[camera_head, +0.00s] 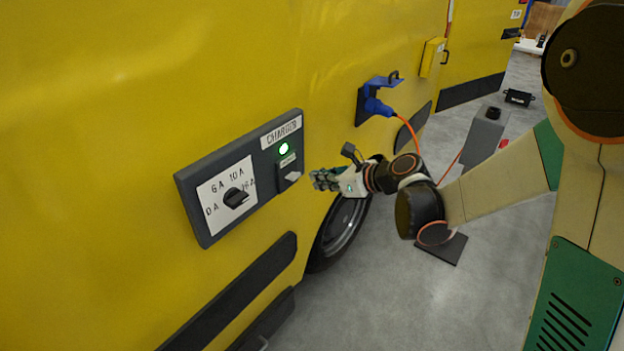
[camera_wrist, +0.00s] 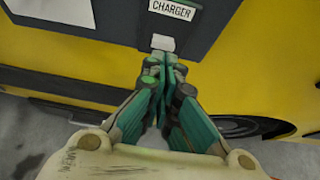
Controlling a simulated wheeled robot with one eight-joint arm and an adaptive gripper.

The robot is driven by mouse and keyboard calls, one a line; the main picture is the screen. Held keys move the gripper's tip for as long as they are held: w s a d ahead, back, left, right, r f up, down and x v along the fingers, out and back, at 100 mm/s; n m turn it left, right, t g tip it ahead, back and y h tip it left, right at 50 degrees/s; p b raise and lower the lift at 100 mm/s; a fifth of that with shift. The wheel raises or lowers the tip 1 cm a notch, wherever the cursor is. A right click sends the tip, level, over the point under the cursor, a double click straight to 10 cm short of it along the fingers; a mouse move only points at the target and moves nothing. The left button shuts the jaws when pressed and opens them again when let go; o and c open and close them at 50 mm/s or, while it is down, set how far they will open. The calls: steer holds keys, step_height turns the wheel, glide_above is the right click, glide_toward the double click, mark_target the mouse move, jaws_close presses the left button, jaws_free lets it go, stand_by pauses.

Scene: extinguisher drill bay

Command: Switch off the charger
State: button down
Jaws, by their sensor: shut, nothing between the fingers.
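The dark grey charger panel (camera_head: 211,237) is mounted on the yellow vehicle side, with a white CHARGER label (camera_head: 281,132) that also shows in the wrist view (camera_wrist: 172,9). A green light (camera_head: 284,149) glows under the label. Below it is a small white switch lever (camera_head: 292,177), which also shows in the wrist view (camera_wrist: 162,43). A black dial knob (camera_head: 235,198) sits on the panel's left half, on a white amp scale. My gripper (camera_head: 317,179) is shut and empty, its tips just right of the lever; the wrist view (camera_wrist: 163,63) shows them just below it. Contact cannot be told.
A blue plug (camera_head: 376,106) with an orange cable (camera_head: 411,133) sits in a socket farther along the yellow vehicle (camera_head: 110,70). A grey post (camera_head: 484,139) stands on the floor behind my arm. A wheel (camera_head: 342,235) is below. Grey floor (camera_head: 370,305) in front is clear.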

steer(key=s+d+r, duration=0.1)
steer(key=s+d+r+p, duration=0.1)
steer(key=r, duration=0.1)
steer(key=shift+d, duration=0.3)
steer(key=c, duration=2.2)
jaws_free()
steer(key=shift+s+d+r, duration=0.1)
steer(key=shift+s+d, duration=0.05)
steer(key=shift+d, duration=0.05)
steer(key=shift+c, duration=0.2)
steer(key=o, duration=0.4)
steer(key=shift+s+d, duration=0.1)
steer(key=o, duration=0.6)
step_height(320, 180, down, 9)
steer(key=d+t+y+b, duration=0.1)
steer(key=t+y+b, duration=0.1)
steer(key=b, duration=0.6)
steer(key=shift+s+d+t+y+b, duration=0.15)
steer(key=shift+s+t+y+b, duration=0.2)
steer(key=shift+y, duration=0.45)
glide_toward(294, 184)
steer(key=shift+t+y, duration=0.35)
steer(key=shift+y, duration=0.05)
steer(key=x, duration=0.4)
steer(key=f+b+x, duration=0.1)
steer(key=x, duration=0.1)
steer(key=shift+x, duration=0.9)
steer(key=shift+c, duration=0.3)
